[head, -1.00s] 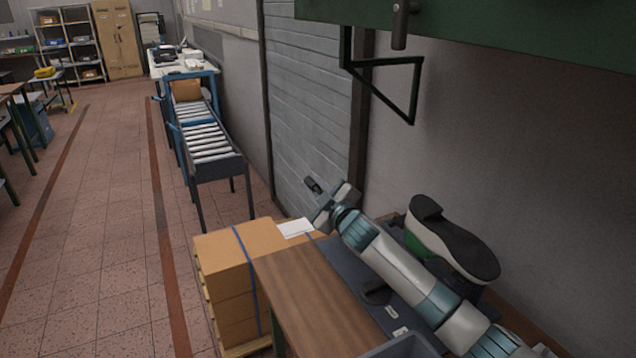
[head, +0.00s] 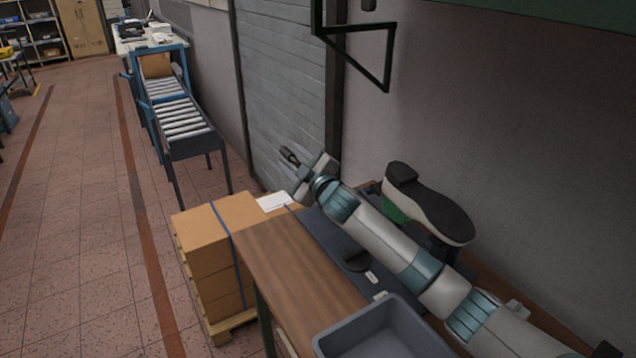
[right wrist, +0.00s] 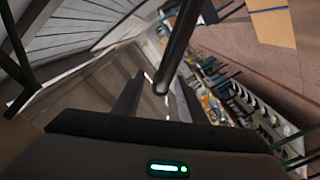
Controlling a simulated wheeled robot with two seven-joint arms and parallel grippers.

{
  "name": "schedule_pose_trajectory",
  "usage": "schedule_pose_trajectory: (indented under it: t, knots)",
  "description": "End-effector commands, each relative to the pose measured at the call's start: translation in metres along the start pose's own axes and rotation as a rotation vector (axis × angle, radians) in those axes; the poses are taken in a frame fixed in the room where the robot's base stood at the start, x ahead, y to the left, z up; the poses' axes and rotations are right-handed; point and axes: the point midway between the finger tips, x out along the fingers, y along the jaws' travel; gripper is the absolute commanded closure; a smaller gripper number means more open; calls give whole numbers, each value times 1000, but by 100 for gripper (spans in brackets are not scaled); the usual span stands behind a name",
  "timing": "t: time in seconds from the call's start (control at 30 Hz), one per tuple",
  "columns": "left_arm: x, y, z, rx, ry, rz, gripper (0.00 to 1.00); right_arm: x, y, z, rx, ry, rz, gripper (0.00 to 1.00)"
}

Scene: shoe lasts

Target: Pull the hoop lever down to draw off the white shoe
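The shoe (head: 432,208) sits sole up on a green last (head: 394,210) above the dark machine base (head: 322,232). Its sole is dark and its visible side is pale. My right arm crosses in front of it and hides part of the stand. My right gripper (head: 288,154) is beyond the shoe to the left, in the air near the grey wall. In the right wrist view my right gripper (right wrist: 160,98) has its fingers apart. A dark round-ended bar (right wrist: 178,45) shows near them; I cannot tell whether it lies between them. The hoop lever is not clearly identifiable. My left gripper is out of view.
A wooden bench top (head: 290,265) holds a grey bin (head: 385,330) at its front. Stacked cardboard boxes (head: 215,250) stand left of it. A dark triangular bracket (head: 388,60) hangs above.

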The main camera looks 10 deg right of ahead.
Motion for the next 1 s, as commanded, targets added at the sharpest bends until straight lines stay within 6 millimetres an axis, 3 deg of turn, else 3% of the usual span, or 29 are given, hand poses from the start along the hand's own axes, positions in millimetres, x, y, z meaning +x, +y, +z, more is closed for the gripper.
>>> schedule_pose_trajectory:
  t: [1.0]
  knots:
    - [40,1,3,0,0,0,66,-151,-1,1,-1,0,-1,62]
